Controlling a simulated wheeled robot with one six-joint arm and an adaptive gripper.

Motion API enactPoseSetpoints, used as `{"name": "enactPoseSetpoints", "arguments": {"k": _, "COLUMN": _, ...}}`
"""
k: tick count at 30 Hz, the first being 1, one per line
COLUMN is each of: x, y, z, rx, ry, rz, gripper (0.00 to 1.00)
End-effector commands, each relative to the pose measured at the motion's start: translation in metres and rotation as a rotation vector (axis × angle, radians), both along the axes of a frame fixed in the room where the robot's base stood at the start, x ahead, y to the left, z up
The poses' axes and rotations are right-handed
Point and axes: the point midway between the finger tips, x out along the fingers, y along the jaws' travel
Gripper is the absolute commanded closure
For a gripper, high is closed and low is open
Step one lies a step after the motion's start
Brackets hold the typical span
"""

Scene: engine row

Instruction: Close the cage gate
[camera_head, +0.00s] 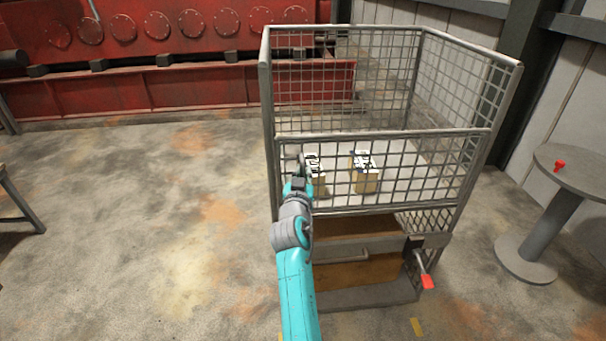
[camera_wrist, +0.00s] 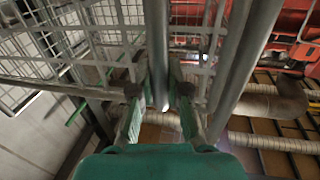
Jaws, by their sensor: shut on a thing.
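The grey wire-mesh cage (camera_head: 417,75) stands right of centre in the head view. Its cage gate (camera_head: 400,170), a lower mesh panel with a top rail, spans the front. The gate's left edge is close to the left front post, partly hidden by my arm; I cannot tell whether they touch. My gripper (camera_head: 301,172) is at that left edge. In the wrist view, my gripper (camera_wrist: 170,95) has its fingers either side of a vertical bar (camera_wrist: 157,45), apparently the gate's, and is shut on it. A thicker post (camera_wrist: 240,55) stands just right of it.
Two tan boxes with black-and-white tops (camera_head: 365,178) sit inside the cage. A red-tipped lever (camera_head: 427,281) sticks out at the lower right front. A round grey table (camera_head: 585,168) with a red item stands right.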

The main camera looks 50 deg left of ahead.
Motion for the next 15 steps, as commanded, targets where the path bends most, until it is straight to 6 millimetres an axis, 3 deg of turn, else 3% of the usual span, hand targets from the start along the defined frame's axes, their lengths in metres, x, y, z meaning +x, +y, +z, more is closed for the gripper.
{"name": "enactPoseSetpoints", "arguments": {"k": 1, "x": -0.0016, "y": 0.0018, "z": 0.0007, "rx": 0.001, "ry": 0.000, "rz": 0.004, "gripper": 0.80}}
{"name": "enactPoseSetpoints", "arguments": {"k": 3, "x": -0.0016, "y": 0.0018, "z": 0.0009, "rx": 0.001, "ry": 0.000, "rz": 0.004, "gripper": 0.62}}
{"name": "enactPoseSetpoints", "arguments": {"k": 4, "x": -0.0016, "y": 0.0017, "z": 0.0008, "rx": 0.001, "ry": 0.000, "rz": 0.003, "gripper": 0.59}}
{"name": "enactPoseSetpoints", "arguments": {"k": 15, "x": -0.0032, "y": -0.0013, "z": -0.0001, "rx": 0.001, "ry": 0.001, "rz": 0.002, "gripper": 0.59}}
